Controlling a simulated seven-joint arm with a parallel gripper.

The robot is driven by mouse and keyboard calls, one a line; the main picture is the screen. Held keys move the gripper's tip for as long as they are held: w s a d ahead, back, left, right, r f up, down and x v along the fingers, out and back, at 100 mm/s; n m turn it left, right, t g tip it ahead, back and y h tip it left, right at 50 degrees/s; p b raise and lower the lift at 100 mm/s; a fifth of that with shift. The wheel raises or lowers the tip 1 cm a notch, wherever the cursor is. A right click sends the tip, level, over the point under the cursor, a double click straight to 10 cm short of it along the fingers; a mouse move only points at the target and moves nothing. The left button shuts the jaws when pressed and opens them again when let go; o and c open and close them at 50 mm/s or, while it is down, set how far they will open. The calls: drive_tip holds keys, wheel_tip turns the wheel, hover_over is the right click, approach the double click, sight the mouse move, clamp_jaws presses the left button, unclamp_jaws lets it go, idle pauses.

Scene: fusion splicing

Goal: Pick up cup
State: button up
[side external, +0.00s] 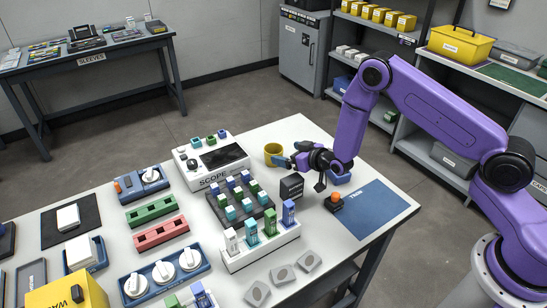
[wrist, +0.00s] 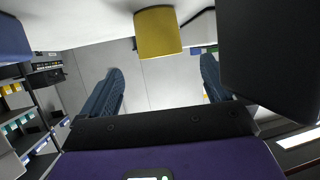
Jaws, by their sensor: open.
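A small yellow cup (side external: 273,153) stands upright on the white table near its back edge, beside the scope box. My gripper (side external: 284,157) is low over the table just to the right of the cup, with its fingers pointing toward it. In the wrist view, which is upside down, the yellow cup (wrist: 158,32) is ahead and roughly between the two spread fingers of my gripper (wrist: 160,66). The fingers are open and nothing is between them. The gripper's contact with the cup cannot be seen.
A black box (side external: 291,187) stands close to my gripper and fills the right of the wrist view (wrist: 268,50). A blue bin (side external: 338,175) is under my wrist. The scope (side external: 207,160) stands left of the cup. A rack of colored vials (side external: 262,245) is in front.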

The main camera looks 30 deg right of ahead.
sight(268, 148)
drive_tip(key=shift+x, duration=3.25)
drive_tip(key=c, duration=1.2)
drive_tip(key=shift+r, duration=0.15)
